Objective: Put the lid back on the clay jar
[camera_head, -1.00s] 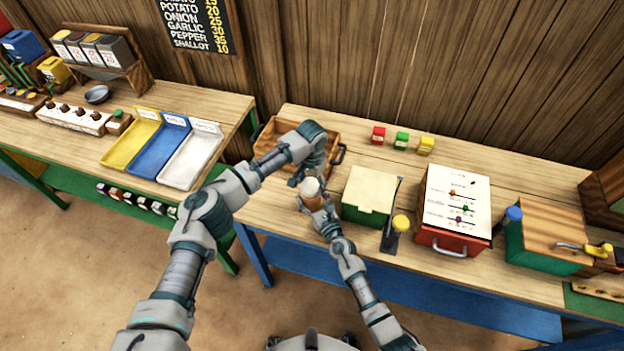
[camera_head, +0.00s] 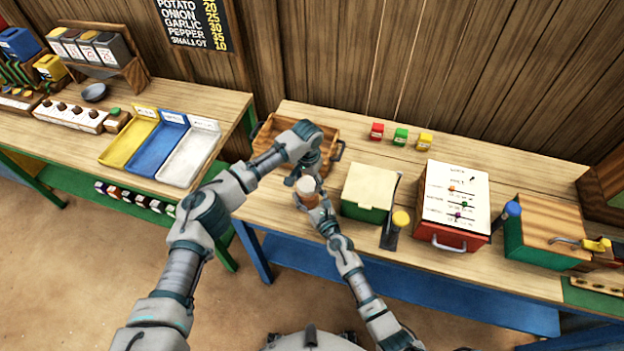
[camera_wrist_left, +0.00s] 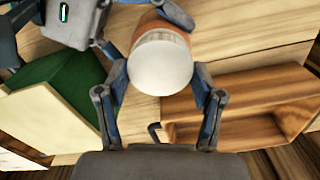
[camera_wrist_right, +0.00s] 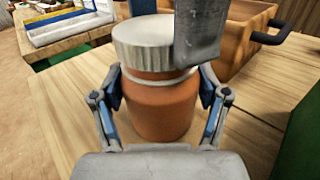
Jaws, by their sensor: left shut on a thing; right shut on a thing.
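The brown clay jar (camera_wrist_right: 160,110) stands upright in the right wrist view, with my right gripper (camera_wrist_right: 162,80) shut around its body. The pale, ridged lid (camera_wrist_right: 145,42) is on the jar's mouth; I cannot tell whether it is fully seated. In the left wrist view the round lid top (camera_wrist_left: 160,66) lies between the fingers of my left gripper (camera_wrist_left: 160,78), which is shut on it. A finger of it hides the lid's right part in the right wrist view. In the head view both grippers meet at the small jar (camera_head: 308,201), partly covering it.
A wooden crate (camera_head: 268,130) with dark handles stands behind the jar. A green box with a cream top (camera_head: 369,186) is close on the right, then a lever with a yellow knob (camera_head: 401,218) and a red box (camera_head: 455,240). Small coloured blocks (camera_head: 400,137) sit at the back.

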